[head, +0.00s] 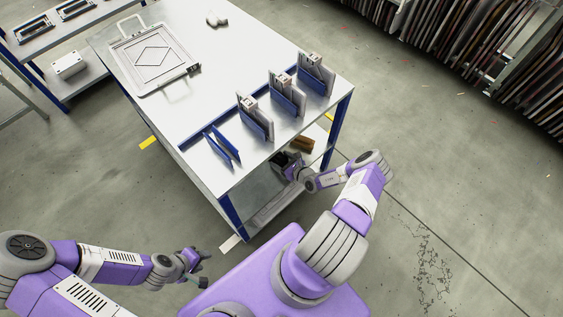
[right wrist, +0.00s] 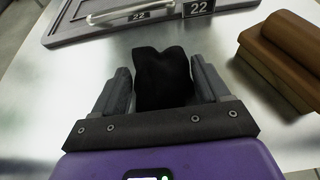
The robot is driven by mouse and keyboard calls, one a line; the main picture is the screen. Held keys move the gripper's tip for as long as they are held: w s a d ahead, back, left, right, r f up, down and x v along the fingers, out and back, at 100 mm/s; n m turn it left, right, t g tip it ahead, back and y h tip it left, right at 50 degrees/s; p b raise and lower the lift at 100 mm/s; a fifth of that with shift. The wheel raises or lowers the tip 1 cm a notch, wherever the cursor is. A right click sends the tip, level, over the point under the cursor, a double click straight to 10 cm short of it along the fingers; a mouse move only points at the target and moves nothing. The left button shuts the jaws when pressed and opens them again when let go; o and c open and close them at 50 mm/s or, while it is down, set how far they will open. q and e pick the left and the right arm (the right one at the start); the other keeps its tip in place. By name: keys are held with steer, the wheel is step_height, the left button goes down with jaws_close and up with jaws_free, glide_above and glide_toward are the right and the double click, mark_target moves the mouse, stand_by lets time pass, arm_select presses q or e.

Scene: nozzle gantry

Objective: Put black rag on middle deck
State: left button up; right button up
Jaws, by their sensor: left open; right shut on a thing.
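The black rag (right wrist: 163,78) is bunched between the two grey fingers of my right gripper (right wrist: 160,92) in the right wrist view. This gripper is shut on it, over a pale deck surface (right wrist: 205,100). In the head view my right gripper (head: 288,166) reaches in under the table's top at its near right side, by a lower deck, and the rag is hard to make out there. I cannot tell whether the rag touches the deck. My left gripper (head: 199,267) is open and empty, low in front of the table.
A brown block-like thing (right wrist: 280,58) lies right of the rag. A grey panel (right wrist: 105,20) with a handle and a "22" label (right wrist: 199,8) lies beyond it. The table's top (head: 190,105) and blue leg (head: 232,216) stand close to my right arm. Blue holders (head: 287,100) line the top.

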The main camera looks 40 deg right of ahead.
steer(key=shift+r, duration=0.1)
steer(key=shift+f, duration=0.2)
steer(key=o, duration=1)
steer(key=shift+o, duration=0.2)
steer(key=shift+r, duration=0.1)
